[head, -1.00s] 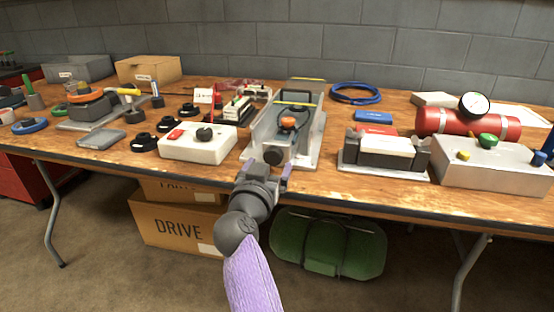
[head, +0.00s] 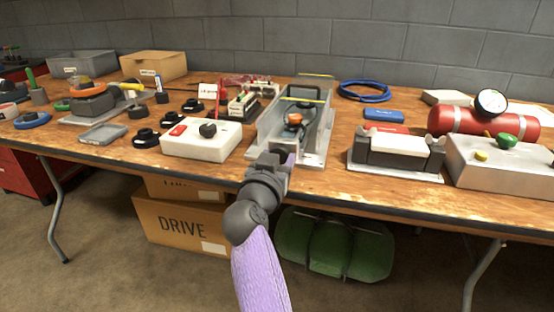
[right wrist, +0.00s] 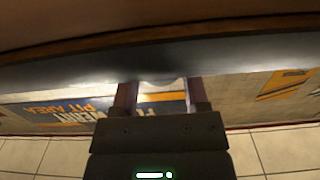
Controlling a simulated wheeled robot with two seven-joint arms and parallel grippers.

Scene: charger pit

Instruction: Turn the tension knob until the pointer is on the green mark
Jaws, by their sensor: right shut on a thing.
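A grey metal channel-shaped fixture (head: 322,128) stands near the front edge of the bench, with an orange-topped dark part (head: 294,119) inside it. My right gripper (head: 277,157) is at its near end, shut on the black tension knob there. The gripper hides the knob in the head view. In the right wrist view, the fingers (right wrist: 161,98) stand on either side of a pale rounded edge, and the knob's face is not clear. I cannot make out the pointer or the green mark. My left gripper is not in view.
A white box with a black knob (head: 203,142) stands left of the fixture. A black and white block on a plate (head: 400,153) and a grey box (head: 500,162) with a red cylinder (head: 462,121) behind it stand to the right. The bench's front edge lies below my gripper.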

